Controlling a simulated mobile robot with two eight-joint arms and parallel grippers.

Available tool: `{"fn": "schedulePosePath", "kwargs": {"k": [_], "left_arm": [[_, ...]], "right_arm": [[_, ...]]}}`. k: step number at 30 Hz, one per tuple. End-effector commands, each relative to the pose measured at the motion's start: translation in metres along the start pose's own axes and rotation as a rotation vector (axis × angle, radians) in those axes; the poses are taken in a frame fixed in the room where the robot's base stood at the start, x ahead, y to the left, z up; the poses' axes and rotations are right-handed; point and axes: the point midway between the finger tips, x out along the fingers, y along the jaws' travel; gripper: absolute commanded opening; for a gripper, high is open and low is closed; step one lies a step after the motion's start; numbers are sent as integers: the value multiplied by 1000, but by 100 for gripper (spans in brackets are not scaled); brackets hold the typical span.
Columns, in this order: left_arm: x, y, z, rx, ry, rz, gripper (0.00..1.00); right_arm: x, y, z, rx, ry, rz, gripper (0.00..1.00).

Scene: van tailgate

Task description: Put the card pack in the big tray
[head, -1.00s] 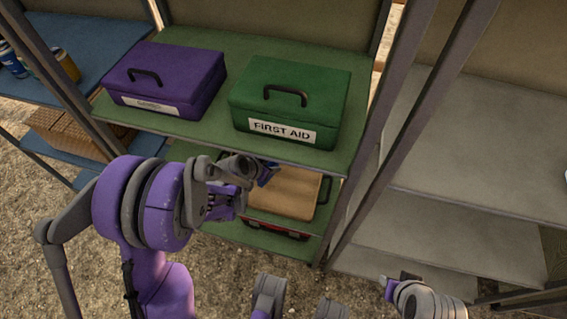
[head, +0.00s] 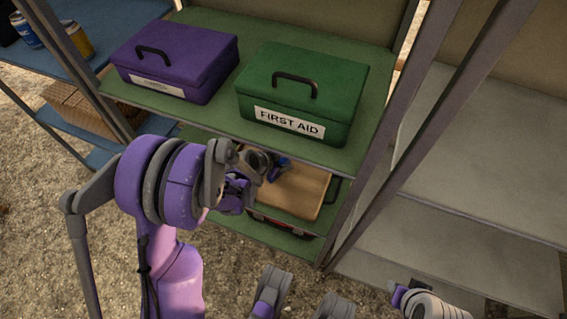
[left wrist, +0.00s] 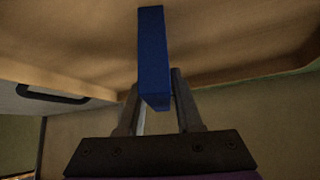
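The card pack is a slim blue box held between the fingers of my left gripper (head: 272,166). In the left wrist view the card pack (left wrist: 152,55) stands out beyond the fingertips, with a finger against each side. The big tray (head: 300,192) is tan with dark handles and sits on the green rack's shelf below the boxes. In the head view the card pack (head: 284,160) is over the back left part of the tray. The tray's tan inside (left wrist: 235,40) fills much of the left wrist view. Whether the pack touches it is unclear. A grey and purple part of my right arm shows at lower right; its fingers are unclear.
A purple box (head: 178,58) and a green first aid box (head: 302,92) stand on the shelf (head: 215,110) just above the tray. Grey uprights (head: 385,150) flank the rack. A red case (head: 285,228) shows under the tray. The grey shelves (head: 480,180) at right are bare.

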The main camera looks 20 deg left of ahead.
Motion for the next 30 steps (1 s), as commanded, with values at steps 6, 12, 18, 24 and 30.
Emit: {"fn": "schedulePosePath", "kwargs": {"k": [6, 12, 18, 24, 30], "left_arm": [[0, 0, 0, 0, 0, 0, 53], [-2, 0, -1, 0, 0, 0, 53], [-27, 0, -3, -1, 1, -2, 53], [-73, 0, -4, -2, 1, -2, 53], [-108, 0, -4, -1, 1, -2, 53]], "right_arm": [[0, 0, 0, 0, 0, 0, 33], [-2, 0, 0, 0, 0, 0, 33], [-11, 0, -2, 0, 1, 0, 33], [-26, 0, -6, 0, 5, 0, 33], [-37, 0, -8, 0, 8, 0, 33]]}}
